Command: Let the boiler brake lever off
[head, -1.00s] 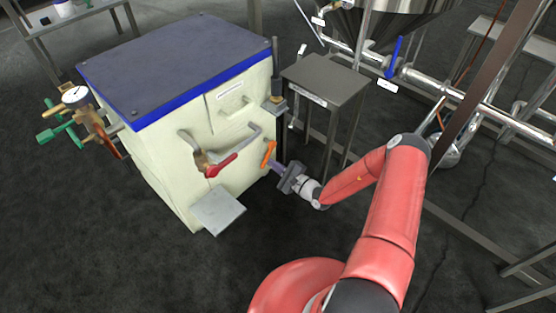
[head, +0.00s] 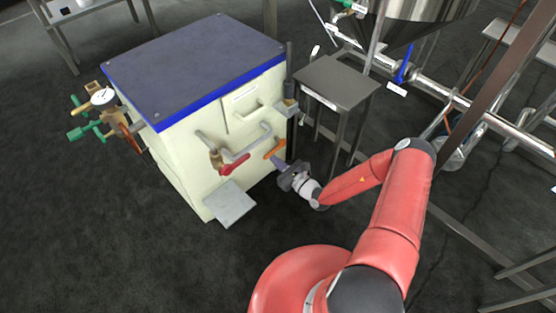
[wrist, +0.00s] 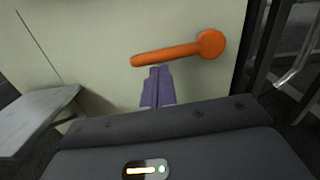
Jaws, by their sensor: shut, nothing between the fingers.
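The boiler is a cream box (head: 190,175) with a dark, blue-edged top, left of centre in the head view. An orange lever (head: 274,149), which seems to be the brake lever, sits on its front face near the right edge. In the wrist view the lever (wrist: 170,53) runs left and slightly down from its round pivot at the right. My gripper (head: 277,160) is shut and empty. Its purple fingers (wrist: 158,72) are together just under the middle of the lever, close to or touching its underside; I cannot tell which.
A red-handled valve (head: 234,165) and bent pipe stand out left of the lever. A grey plate (head: 230,204) juts out low on the boiler's front; it also shows in the wrist view (wrist: 40,120). A grey metal stand (head: 338,82) is close behind on the right. Floor in front is clear.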

